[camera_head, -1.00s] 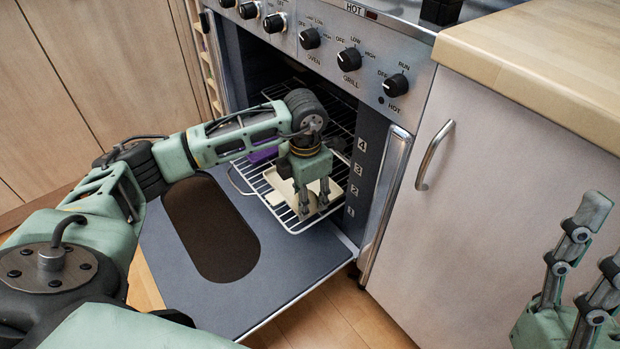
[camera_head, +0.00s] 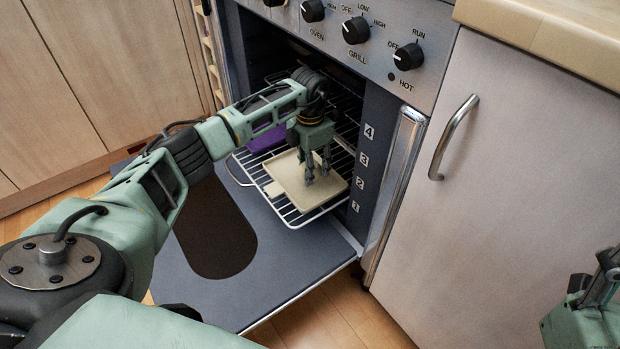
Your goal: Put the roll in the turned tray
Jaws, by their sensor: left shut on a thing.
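The tray (camera_head: 292,180) is a flat, cream square with a small handle tab, lying turned on the pulled-out wire oven rack. My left gripper (camera_head: 317,178) reaches down over the tray, fingers close together and pointing down, tips at or just above its surface. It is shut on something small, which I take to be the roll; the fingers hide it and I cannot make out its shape. No roll shows elsewhere. My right gripper (camera_head: 600,285) is only partly in view at the lower right, its fingers cut off by the picture edge.
A purple item (camera_head: 267,136) lies on the rack (camera_head: 297,218) behind the tray, partly hidden by my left arm. The oven door (camera_head: 285,262) is folded down, with a dark window. The oven side wall with level numbers stands close to the right of the gripper.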

